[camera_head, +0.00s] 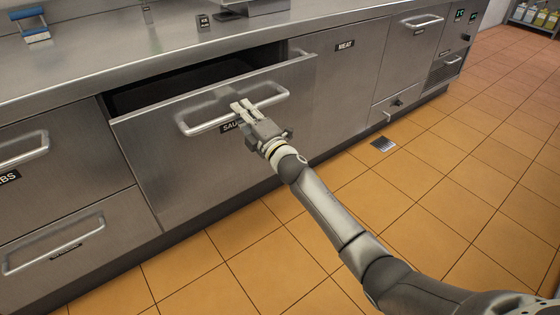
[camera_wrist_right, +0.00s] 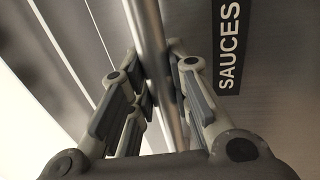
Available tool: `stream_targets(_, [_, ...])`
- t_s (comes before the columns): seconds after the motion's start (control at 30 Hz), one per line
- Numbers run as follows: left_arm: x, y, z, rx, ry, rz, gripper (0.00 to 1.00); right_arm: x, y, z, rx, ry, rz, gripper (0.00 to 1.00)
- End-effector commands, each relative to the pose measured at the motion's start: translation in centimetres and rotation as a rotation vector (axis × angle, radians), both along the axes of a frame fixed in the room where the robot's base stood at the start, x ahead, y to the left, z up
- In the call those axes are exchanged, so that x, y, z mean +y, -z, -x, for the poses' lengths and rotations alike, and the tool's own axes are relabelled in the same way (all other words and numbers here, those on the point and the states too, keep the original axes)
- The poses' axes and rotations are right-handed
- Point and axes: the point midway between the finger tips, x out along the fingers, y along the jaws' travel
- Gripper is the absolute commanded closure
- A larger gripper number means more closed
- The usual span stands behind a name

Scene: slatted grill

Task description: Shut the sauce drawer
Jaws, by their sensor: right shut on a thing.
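The sauce drawer (camera_head: 190,150) is a steel drawer, pulled partway out, with a dark gap behind its front. Its bar handle (camera_head: 205,127) runs across the upper front. My right gripper (camera_head: 243,107) is at the right part of the handle, shut on it, and covers part of the label. In the right wrist view the handle bar (camera_wrist_right: 150,40) passes between the two fingers of my right gripper (camera_wrist_right: 160,95). The black SAUCES label (camera_wrist_right: 231,45) shows to the right of the bar. My left gripper is not in view.
The steel counter (camera_head: 120,55) runs above the drawer, with a blue-topped item (camera_head: 36,34) on it. The MEAT front (camera_head: 340,80) and a drawer at the left (camera_head: 40,155) look shut. The tiled floor (camera_head: 400,190) before the cabinets is clear.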

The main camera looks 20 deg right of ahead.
Motion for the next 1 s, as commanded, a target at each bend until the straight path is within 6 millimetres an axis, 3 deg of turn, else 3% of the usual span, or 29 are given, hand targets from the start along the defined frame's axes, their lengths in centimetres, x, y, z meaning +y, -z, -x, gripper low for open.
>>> stream_targets(0.13, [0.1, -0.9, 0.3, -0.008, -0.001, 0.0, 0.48, 0.3, 0.1, -0.7, 0.0, 0.0, 0.0, 1.0])
stream_targets(0.4, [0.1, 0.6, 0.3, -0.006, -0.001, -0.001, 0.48, 0.8, 0.1, -2.3, 0.0, 0.001, -0.001, 1.0])
stream_targets(1.0, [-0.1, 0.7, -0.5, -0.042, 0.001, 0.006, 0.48, 1.0, 0.1, -2.7, 0.001, 0.001, 0.0, 1.0])
